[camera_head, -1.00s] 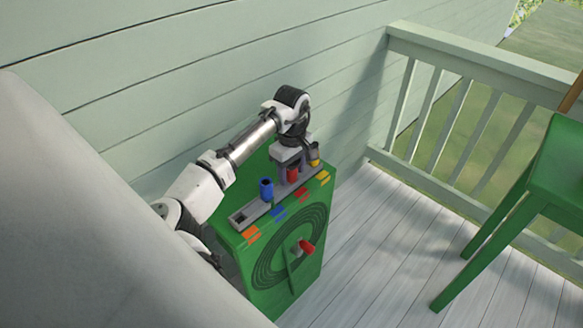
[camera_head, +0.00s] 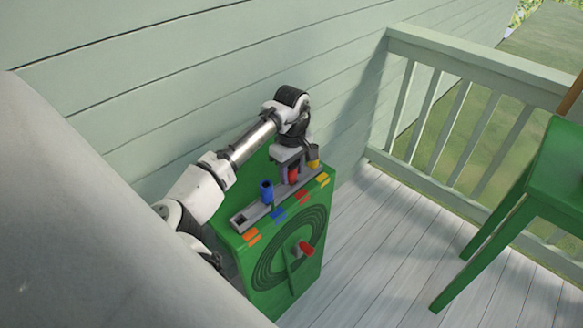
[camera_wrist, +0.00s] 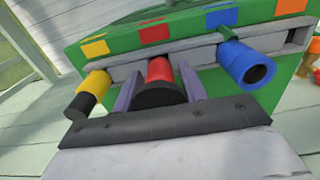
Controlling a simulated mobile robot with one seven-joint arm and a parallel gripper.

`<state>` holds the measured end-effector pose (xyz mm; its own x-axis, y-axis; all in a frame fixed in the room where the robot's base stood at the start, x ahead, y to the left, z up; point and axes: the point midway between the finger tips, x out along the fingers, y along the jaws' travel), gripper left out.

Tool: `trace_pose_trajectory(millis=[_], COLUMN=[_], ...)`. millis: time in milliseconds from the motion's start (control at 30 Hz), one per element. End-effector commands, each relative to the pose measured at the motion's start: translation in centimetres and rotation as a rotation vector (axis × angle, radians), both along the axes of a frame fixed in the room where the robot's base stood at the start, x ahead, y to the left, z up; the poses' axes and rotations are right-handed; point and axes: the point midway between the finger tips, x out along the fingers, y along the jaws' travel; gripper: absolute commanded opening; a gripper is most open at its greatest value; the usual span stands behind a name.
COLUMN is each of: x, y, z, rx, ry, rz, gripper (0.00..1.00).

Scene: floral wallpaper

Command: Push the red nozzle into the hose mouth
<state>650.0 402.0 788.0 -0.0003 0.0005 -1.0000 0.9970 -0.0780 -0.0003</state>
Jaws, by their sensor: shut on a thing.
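The red nozzle (camera_wrist: 160,70) has a black end and stands in the grey rack on top of the green box. My gripper (camera_head: 291,168) is over it, and its two fingers stand on either side of the nozzle, shut on it. The nozzle also shows red below my gripper in the head view (camera_head: 293,176). I cannot tell whether its lower end still sits in the rack. A dark coiled hose pattern (camera_head: 262,262) is on the box front, with a red piece (camera_head: 306,248) sticking out near its middle. I cannot clearly make out the hose mouth.
A blue nozzle (camera_head: 266,191) and a yellow nozzle (camera_head: 313,163) stand in the rack (camera_head: 254,215) on either side of the red one. A plank wall is close behind the box. A green chair (camera_head: 556,175) stands right, with open deck between.

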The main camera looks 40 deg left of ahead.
Motion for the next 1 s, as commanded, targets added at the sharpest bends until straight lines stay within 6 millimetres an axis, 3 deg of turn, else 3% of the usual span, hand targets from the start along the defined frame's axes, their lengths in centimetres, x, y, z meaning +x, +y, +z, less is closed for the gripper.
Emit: trace_pose_trajectory(millis=[767, 1000], x=[0.0, 0.0], y=[0.0, 0.0], z=[1.3, 2.6], rx=[-0.001, -0.001], ry=[0.0, -0.001], rz=[0.0, 0.0], gripper=[0.19, 0.19])
